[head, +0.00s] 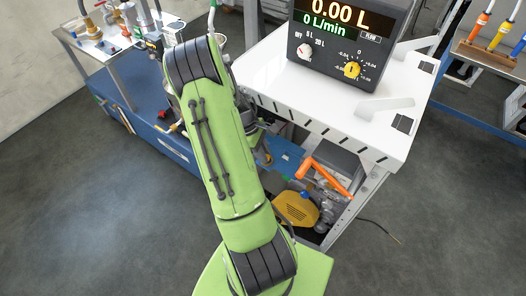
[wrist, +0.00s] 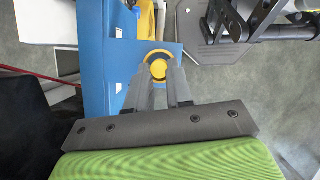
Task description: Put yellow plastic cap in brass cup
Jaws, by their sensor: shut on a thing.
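My gripper (wrist: 160,82) is shut on a round yellow cap (wrist: 158,68) in the wrist view. The cap sits between the fingertips, with a dark ring and a yellow outer edge showing around its middle. In the head view my green arm hides most of the gripper and the cap. I cannot pick out a brass cup in either view.
A white table (head: 290,85) bears a dark dispenser (head: 345,45) reading 0.00. Below it are an orange handle (head: 328,170) and a yellow machine (head: 296,208). A cluttered side table (head: 92,50) stands left. A blue structure (wrist: 92,60) is close to my gripper. Grey floor is open at left.

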